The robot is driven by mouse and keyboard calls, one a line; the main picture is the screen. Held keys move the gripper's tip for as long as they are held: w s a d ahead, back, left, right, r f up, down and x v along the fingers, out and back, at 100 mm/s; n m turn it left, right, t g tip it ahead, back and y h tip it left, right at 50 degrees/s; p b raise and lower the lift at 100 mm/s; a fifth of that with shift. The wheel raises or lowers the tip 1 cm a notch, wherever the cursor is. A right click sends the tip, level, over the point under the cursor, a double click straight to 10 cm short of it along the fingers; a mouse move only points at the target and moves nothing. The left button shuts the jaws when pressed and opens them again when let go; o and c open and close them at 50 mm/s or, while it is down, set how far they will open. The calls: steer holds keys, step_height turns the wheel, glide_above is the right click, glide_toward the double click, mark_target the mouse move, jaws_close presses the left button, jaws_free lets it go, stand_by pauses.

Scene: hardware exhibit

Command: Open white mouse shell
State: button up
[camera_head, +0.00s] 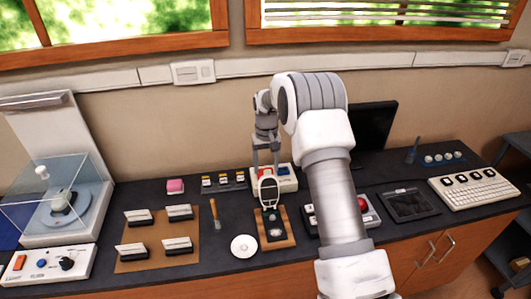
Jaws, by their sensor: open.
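The white mouse shell (261,182) shows as a pale oval rim around a dark face, raised at the back of a small wooden board (287,242). It looks tilted up, but its exact angle is hard to tell at this size. A dark base with a round light disc (275,232) lies in front of it on the board. My gripper (266,170) is open and points down, its two fingers apart just above and behind the shell's top edge. I cannot tell whether a finger touches the shell.
A white disc (244,246) and an orange-handled tool (214,210) lie to the left. A device with a red knob (362,204) is to the right, partly behind my arm. A white keyboard (474,191) is farther right.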

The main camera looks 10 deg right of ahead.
step_height(320, 180, up, 17)
stand_by(0.4)
steer(key=shift+r, duration=0.1)
steer(key=s+r+t, duration=0.3)
steer(key=s+r, duration=1)
steer(key=s, duration=0.5)
steer(key=s+f+t, duration=0.1)
steer(key=s+f, duration=0.1)
steer(key=s, duration=0.8)
steer(key=s+f+t, duration=0.1)
steer(key=s+f, duration=0.2)
steer(key=s, duration=0.7)
steer(key=shift+s+t, duration=0.3)
